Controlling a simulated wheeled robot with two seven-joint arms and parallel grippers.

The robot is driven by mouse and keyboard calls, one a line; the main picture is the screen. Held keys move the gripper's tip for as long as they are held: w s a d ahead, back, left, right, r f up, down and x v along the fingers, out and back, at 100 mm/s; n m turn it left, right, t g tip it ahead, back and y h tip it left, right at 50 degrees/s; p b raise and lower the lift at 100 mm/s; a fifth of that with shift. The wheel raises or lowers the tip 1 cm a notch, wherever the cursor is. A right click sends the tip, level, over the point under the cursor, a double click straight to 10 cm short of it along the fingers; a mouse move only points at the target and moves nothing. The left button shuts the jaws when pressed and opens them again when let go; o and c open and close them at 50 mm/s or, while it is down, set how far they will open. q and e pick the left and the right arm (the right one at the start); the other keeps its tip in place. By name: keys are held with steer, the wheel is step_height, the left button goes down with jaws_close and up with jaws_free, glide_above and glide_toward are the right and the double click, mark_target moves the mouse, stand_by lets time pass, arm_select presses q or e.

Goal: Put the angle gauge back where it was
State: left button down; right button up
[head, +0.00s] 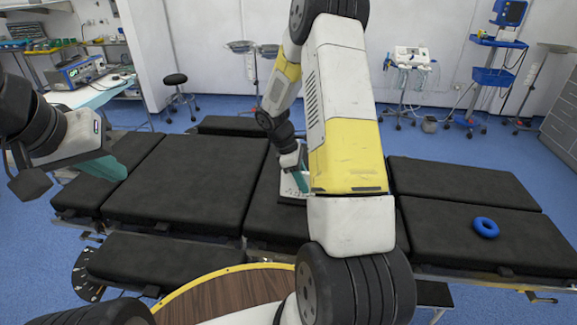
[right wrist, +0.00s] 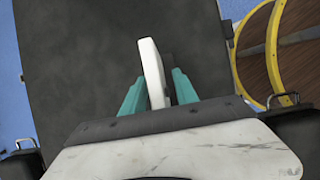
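A white flat piece with small dark marks, which seems to be the angle gauge (head: 291,187), is at the middle of the black table, partly hidden behind my right arm. In the right wrist view the white piece (right wrist: 152,68) shows edge-on, slightly tilted, between the teal fingers. My right gripper (head: 302,178) points down around it. The left finger is close against the piece; a dark strip lies between it and the right finger, so a firm grip cannot be confirmed. My left gripper (head: 108,168) is over the table's left end; its finger opening is unclear.
The black padded operating table (head: 190,180) has several sections with gaps between them. A blue ring (head: 486,227) lies on its right section. A round wooden top with a yellow rim (head: 215,290) stands at the front. A black marked dial (head: 86,275) is at the lower left.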

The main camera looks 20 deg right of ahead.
steer(key=shift+r, duration=0.35)
steer(key=v, duration=1.1)
steer(key=shift+a+r, duration=0.2)
steer(key=shift+r, duration=0.45)
steer(key=s+a+r+m+t+y, duration=0.2)
steer(key=s+a+r+m, duration=0.1)
steer(key=s+r, duration=0.3)
steer(key=s+a+r+m+t+y, duration=0.2)
steer(key=s+r+m, duration=0.3)
steer(key=s, duration=0.4)
steer(key=s+a+r+m+t+y, duration=0.2)
steer(key=s+a+r+m+t, duration=0.2)
steer(key=s+r, duration=0.3)
steer(key=shift+s, duration=0.55)
